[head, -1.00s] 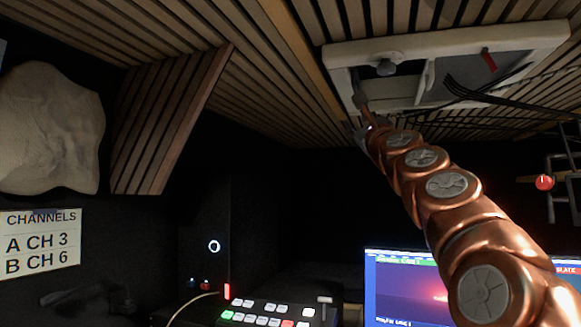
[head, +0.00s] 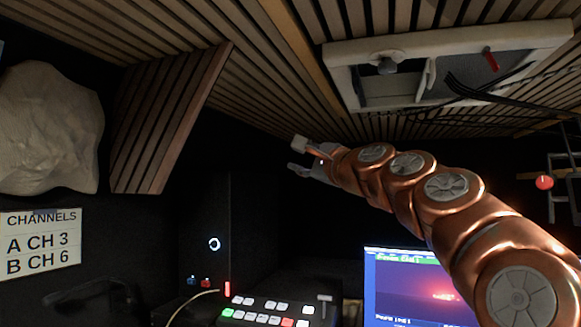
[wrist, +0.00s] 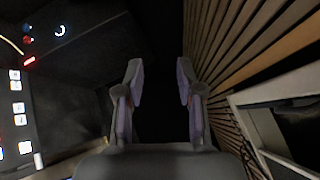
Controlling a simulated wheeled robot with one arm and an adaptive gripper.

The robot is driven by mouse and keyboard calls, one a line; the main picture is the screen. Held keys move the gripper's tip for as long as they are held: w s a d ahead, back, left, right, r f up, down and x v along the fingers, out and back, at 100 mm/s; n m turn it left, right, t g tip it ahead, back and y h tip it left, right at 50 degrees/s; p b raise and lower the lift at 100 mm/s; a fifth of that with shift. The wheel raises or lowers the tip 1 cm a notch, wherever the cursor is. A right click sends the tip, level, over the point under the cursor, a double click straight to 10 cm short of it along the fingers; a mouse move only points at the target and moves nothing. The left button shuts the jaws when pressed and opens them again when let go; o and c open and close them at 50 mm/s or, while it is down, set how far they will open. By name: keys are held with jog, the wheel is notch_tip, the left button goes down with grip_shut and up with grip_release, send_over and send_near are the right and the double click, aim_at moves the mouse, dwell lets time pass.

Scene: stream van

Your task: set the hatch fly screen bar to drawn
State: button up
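The ceiling hatch (head: 342,84) has a pale rectangular frame, in the upper right of the head view. The pale fly screen bar (head: 427,80) crosses its opening near the middle. Grey screen (head: 465,75) lies to the right of the bar, and the part to its left looks dark and uncovered. My gripper (head: 298,157) is below and left of the hatch, apart from the bar. In the wrist view its two fingers (wrist: 160,82) are spread with nothing between them. The hatch frame (wrist: 275,95) shows at the right there; the bar cannot be made out clearly.
A grey knob (head: 387,65) and a red tab (head: 491,61) are at the hatch. Black cables (head: 485,97) hang by its right side. A slatted panel (head: 170,120) juts down at left. A switcher panel (head: 265,312) and a monitor (head: 405,285) stand below.

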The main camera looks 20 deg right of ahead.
jog(key=a, duration=0.1)
jog(key=a+f+n, duration=0.1)
jog(key=a+f+n+g+y, duration=0.1)
jog(key=shift+s+f, duration=0.15)
jog(key=shift+s, duration=0.1)
dwell(0.4)
